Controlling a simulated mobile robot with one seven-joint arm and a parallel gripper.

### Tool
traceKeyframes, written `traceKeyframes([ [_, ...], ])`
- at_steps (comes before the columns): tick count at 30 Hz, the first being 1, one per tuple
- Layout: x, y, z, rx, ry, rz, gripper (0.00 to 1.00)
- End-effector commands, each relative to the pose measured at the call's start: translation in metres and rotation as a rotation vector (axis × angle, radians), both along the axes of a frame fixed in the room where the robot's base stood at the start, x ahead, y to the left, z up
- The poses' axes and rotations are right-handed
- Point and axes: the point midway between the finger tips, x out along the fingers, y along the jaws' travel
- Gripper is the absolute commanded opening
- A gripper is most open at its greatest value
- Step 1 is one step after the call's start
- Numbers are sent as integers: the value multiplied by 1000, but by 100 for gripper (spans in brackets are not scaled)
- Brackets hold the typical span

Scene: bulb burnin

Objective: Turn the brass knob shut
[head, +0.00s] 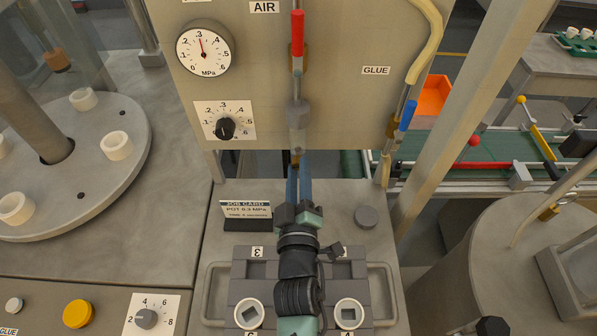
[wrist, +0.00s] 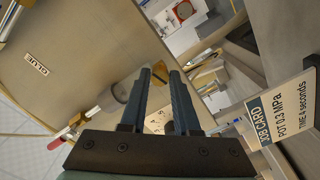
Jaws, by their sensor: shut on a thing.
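The brass knob (head: 296,153) is at the lower end of the vertical air pipe, near the bottom edge of the upright panel. My gripper (head: 298,160) reaches up to it from below, with its blue-grey fingers on either side. It is shut on the knob, which is mostly hidden by the fingers. In the wrist view my gripper (wrist: 160,73) shows a small brass patch of the knob (wrist: 159,71) between its fingertips. How far the knob is turned cannot be told.
A red lever (head: 297,32) stands upright on the air pipe above. The pressure gauge (head: 203,50) points near .3. A black dial (head: 225,128) is below it. The job card (head: 247,210) stands close left of my gripper; a grey disc (head: 366,217) lies right.

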Motion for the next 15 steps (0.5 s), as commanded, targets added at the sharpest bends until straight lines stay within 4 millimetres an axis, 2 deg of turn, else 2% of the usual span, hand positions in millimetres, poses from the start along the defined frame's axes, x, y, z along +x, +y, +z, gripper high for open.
traceKeyframes([
  [6, 0, 0, -1, 148, 1, 0, 0],
  [15, 0, 0, -1, 260, 1, 0, 0],
])
